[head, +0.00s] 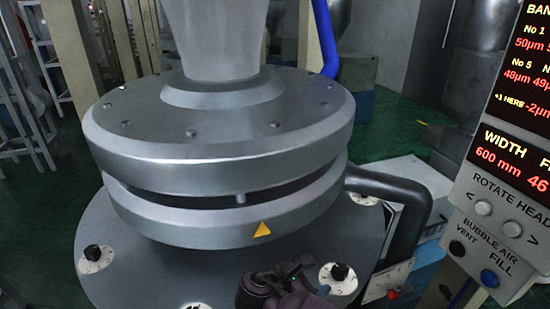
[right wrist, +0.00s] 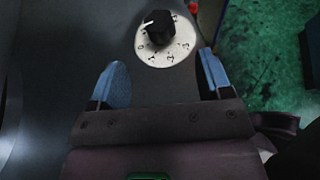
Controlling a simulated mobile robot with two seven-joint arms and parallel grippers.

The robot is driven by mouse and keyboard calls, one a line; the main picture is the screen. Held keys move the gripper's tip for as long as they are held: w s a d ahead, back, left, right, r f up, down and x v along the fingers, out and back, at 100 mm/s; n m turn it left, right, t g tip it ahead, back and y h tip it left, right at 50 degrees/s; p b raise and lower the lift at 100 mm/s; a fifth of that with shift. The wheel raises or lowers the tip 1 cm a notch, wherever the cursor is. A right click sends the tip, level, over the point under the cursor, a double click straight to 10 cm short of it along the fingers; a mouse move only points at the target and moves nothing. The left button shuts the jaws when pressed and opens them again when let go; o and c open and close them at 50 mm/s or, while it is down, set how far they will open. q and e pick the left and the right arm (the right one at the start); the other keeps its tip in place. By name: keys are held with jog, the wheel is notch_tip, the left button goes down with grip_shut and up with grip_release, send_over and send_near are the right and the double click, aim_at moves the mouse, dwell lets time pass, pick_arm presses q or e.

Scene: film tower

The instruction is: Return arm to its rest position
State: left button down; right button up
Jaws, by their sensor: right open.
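My right gripper (head: 311,277) is low in the head view, over the grey round base plate (head: 130,262). In the right wrist view its two blue finger pads (right wrist: 160,78) stand wide apart with nothing between them. A black knob on a white dial (head: 338,274) is close to the right of the gripper in the head view. In the right wrist view a black knob on a marked white dial (right wrist: 160,38) lies just ahead of the fingertips, apart from them. My left gripper is in neither view.
A large grey two-ring die head (head: 220,140) stands above the plate. A dark bent pipe (head: 408,215) runs down its right side. A control panel (head: 490,195) with buttons and red readouts is at the far right. More knobs (head: 92,253) sit on the plate.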

jog(key=s+d+f+m+g+y, duration=0.25)
jog(key=s+m+y, duration=0.2)
jog(key=s, duration=0.25)
jog(key=s+d+f+m+g+y, duration=0.1)
jog(key=s+d+f+m+y, duration=0.25)
jog(key=s+m, duration=0.25)
jog(key=s+d+r+m+t+y, duration=0.1)
jog(key=s+d+r+m+y, duration=0.1)
jog(key=s+d+r+m, duration=0.3)
jog(key=s+d+r+m+t+y, duration=0.1)
jog(key=s+d+r+m, duration=0.1)
jog(key=s+d+m, duration=0.4)
jog(key=w+a+f+t+b, duration=0.1)
jog(key=w+f+t, duration=0.2)
jog(key=f, duration=0.3)
jog(key=w+a+f+t+b, duration=0.1)
jog(key=w+f+t, duration=0.1)
jog(key=f+t, duration=0.2)
notch_tip(320, 180, down, 3)
jog(key=shift+w+f+y+b, duration=0.15)
jog(key=shift+w+y+b, duration=0.2)
jog(key=shift+w+y, duration=0.05)
